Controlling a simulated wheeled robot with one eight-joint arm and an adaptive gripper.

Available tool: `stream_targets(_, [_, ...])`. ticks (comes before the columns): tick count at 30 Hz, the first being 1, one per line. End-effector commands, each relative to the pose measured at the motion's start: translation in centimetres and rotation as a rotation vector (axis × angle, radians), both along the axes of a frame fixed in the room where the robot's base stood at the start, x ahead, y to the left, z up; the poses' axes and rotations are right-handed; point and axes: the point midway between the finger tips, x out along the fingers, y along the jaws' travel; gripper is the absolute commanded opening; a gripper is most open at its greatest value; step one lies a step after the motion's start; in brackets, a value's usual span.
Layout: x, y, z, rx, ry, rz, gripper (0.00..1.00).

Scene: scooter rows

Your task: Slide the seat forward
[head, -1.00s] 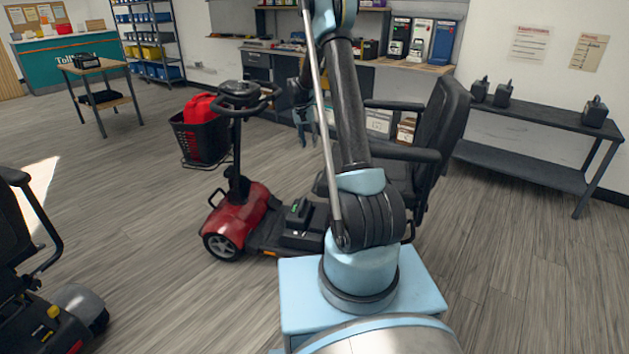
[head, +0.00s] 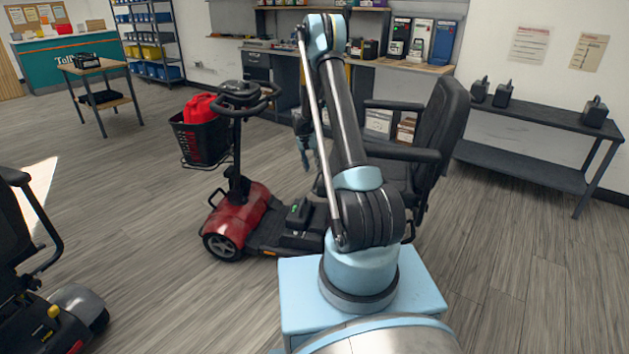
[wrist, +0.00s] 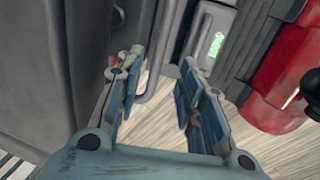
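The black seat of the red scooter stands behind my arm in the head view, with its backrest (head: 445,125) upright at the right and an armrest (head: 402,151) toward me. My gripper (head: 307,160) hangs in front of the seat, above the scooter's deck. In the wrist view my gripper (wrist: 157,66) is open, its blue-padded fingers apart. A thin grey curved bar (wrist: 152,80) shows beyond and between the fingertips; I cannot tell if they touch it. A large dark grey surface (wrist: 52,65), likely the seat's side, fills the left. The seat's underside is mostly hidden.
The scooter's red front body (head: 240,215) and tiller with basket (head: 200,140) are left of my arm. A dark battery box with a green display (wrist: 216,44) is close right of the fingers. Another scooter (head: 50,310) stands at lower left. Open floor lies between them.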

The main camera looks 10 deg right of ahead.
Motion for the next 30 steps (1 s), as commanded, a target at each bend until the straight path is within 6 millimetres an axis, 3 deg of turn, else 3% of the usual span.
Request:
stream_targets(6, [-0.2,-0.7,-3.8,0.000,0.000,0.001,0.35])
stream_targets(12, [-0.4,-1.1,-6.0,0.000,0.000,0.001,0.35])
stream_targets(26, [-0.5,-1.3,-7.0,0.000,0.000,0.001,0.35])
stream_targets(30, [-0.5,-1.3,-7.0,0.000,0.000,0.001,0.03])
